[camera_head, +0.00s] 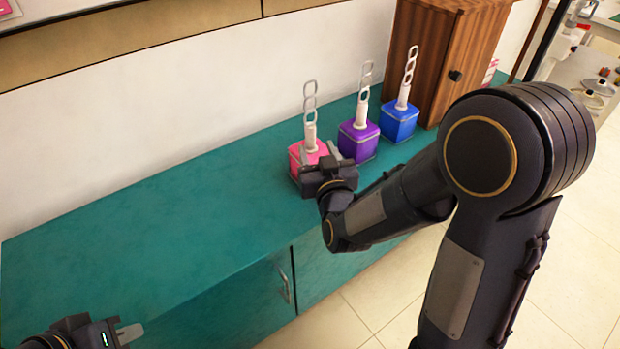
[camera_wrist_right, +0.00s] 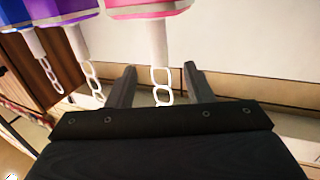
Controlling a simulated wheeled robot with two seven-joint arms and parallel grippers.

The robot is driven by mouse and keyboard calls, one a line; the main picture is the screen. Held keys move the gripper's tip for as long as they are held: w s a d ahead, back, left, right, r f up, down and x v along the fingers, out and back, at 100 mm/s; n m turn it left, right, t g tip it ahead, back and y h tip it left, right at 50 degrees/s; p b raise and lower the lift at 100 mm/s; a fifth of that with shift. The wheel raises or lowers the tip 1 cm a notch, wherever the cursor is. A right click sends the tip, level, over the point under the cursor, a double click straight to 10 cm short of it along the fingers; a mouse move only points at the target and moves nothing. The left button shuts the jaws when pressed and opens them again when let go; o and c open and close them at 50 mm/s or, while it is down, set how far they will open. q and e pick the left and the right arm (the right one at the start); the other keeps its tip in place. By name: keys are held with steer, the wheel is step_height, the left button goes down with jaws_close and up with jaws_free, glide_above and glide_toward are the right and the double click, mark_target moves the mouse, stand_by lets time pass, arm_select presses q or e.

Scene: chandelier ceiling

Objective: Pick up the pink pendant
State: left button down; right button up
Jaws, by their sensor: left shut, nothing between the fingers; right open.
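The pink pendant (camera_head: 296,157) stands on the teal counter, a pink block with a white stem and a pale chain rising from its top. My right gripper (camera_head: 321,156) is at its front, open, and hides part of the block. In the right wrist view the picture is upside down: the pink block (camera_wrist_right: 150,10) is at the top edge, and its stem and chain show between the two open fingers (camera_wrist_right: 159,80). I cannot tell whether the fingers touch it. My left gripper (camera_head: 128,333) is shut and empty at the lower left, far from the pendant.
A purple pendant (camera_head: 358,142) and a blue pendant (camera_head: 399,121) stand to the right of the pink one. A brown wooden cabinet (camera_head: 428,60) is beyond them. The teal counter (camera_head: 170,220) is clear on the left, with a white wall (camera_head: 150,95) behind.

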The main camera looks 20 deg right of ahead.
mark_target(312, 135)
steer(key=shift+w+f, duration=0.1)
steer(key=shift+w, duration=0.25)
steer(key=w, duration=0.4)
steer(key=w+b, duration=0.1)
steer(key=w, duration=0.2)
steer(key=shift+d+f, duration=0.15)
steer(key=shift+d, duration=0.1)
jaws_close()
